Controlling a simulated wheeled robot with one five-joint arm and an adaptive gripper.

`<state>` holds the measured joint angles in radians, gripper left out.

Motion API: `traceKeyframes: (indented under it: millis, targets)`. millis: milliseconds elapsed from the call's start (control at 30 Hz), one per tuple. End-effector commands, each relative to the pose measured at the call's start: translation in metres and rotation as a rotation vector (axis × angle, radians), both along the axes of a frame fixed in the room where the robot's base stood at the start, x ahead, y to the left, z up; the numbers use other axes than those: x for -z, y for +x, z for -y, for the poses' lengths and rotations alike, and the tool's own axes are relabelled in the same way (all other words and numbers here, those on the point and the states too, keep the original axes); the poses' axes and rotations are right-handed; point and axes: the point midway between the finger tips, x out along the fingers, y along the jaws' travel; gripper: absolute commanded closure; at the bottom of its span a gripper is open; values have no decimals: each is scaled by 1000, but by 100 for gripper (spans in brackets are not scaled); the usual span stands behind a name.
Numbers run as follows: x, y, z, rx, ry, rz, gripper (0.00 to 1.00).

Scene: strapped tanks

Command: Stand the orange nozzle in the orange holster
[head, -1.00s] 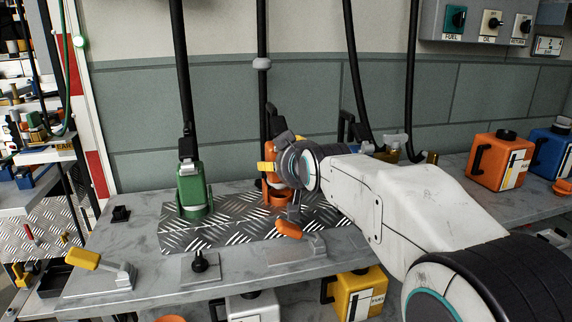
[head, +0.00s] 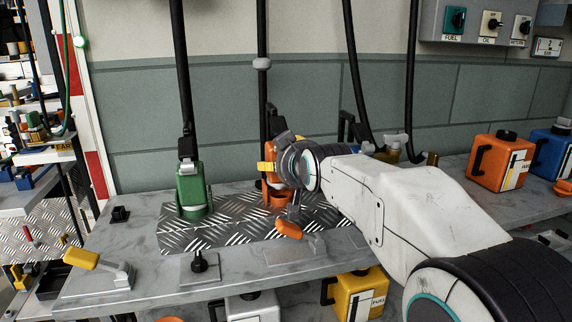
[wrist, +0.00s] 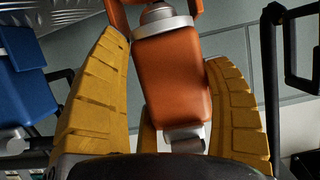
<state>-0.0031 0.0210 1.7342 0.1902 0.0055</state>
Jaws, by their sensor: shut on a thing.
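The orange nozzle (wrist: 172,75) is between the yellow finger pads of my gripper (wrist: 180,110), with its body slightly tilted in the wrist view. In the head view, my gripper (head: 268,166) is shut on the nozzle from the right, and the wrist covers much of it. The orange holster (head: 277,196) stands on the tread plate just below the gripper. The nozzle is above the holster and roughly in line with it. Whether its lower end is inside the holster is hidden.
A green nozzle (head: 190,185) stands at the left of the tread plate (head: 225,238). Black hoses hang behind. A yellow-handled lever (head: 82,258) is at the front left and an orange handle (head: 288,229) is in front of the holster. Orange (head: 500,160) and blue (head: 550,150) cans stand at the right.

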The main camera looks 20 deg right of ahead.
Motion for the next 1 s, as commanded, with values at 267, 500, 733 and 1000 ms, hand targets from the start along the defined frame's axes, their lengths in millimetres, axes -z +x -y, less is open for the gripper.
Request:
traceKeyframes:
  millis: [267, 500, 733, 1000]
  targets:
    - [9, 0, 0, 0, 1, -12, 61]
    - [13, 0, 0, 1, 2, -16, 61]
    - [9, 1, 0, 0, 1, -6, 61]
    - [5, 1, 0, 0, 0, 6, 61]
